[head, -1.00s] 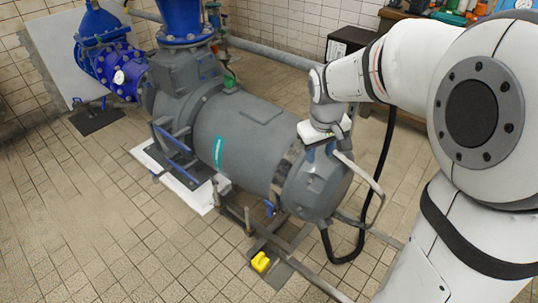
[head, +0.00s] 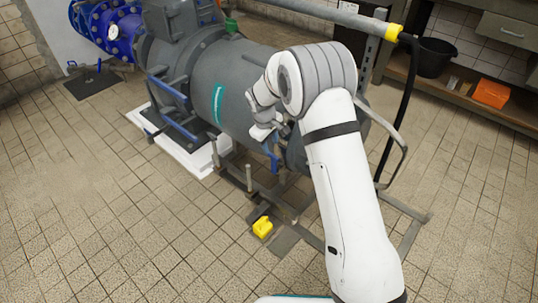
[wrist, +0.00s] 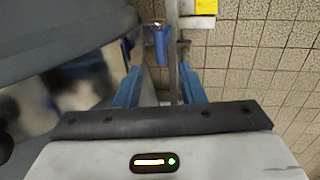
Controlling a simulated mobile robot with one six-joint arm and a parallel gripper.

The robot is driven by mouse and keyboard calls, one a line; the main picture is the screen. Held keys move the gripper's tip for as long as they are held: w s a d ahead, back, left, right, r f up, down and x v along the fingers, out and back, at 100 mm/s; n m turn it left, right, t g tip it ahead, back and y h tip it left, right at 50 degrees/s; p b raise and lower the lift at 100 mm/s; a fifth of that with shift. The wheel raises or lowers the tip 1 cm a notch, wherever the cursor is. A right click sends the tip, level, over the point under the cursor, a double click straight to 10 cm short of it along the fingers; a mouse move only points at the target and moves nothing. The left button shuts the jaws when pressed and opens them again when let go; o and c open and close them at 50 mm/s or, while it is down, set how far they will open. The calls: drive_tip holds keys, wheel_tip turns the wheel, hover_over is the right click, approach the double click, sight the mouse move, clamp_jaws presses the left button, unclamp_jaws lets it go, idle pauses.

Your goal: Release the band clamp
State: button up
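The large grey pump motor (head: 232,85) lies across the middle of the head view. A blue lever (head: 271,158) hangs low on its near side, apparently the clamp's handle; the band itself is mostly hidden behind my arm and blurred in the wrist view. My gripper (head: 267,131) is beside the motor, just above the lever, its fingertips hard to make out there. In the wrist view, my gripper (wrist: 160,82) is open, with two blue fingers apart. The blue lever (wrist: 160,42) shows ahead, in line with the gap between them, not visibly gripped.
A yellow block (head: 262,227) stands on the floor by the metal base frame (head: 300,222). A bent pipe and a black hose (head: 391,120) stand right of my arm. A bench with an orange box (head: 490,93) is at the back right. The tiled floor at front left is clear.

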sight(272, 155)
drive_tip(key=f, duration=0.2)
drive_tip(key=f+b, duration=0.1)
drive_tip(key=w+f+b, duration=0.1)
drive_tip(key=f, duration=0.1)
drive_tip(key=shift+d+f, duration=0.3)
drive_tip(key=shift+d, duration=0.05)
drive_tip(key=shift+c, duration=0.4)
clamp_jaws()
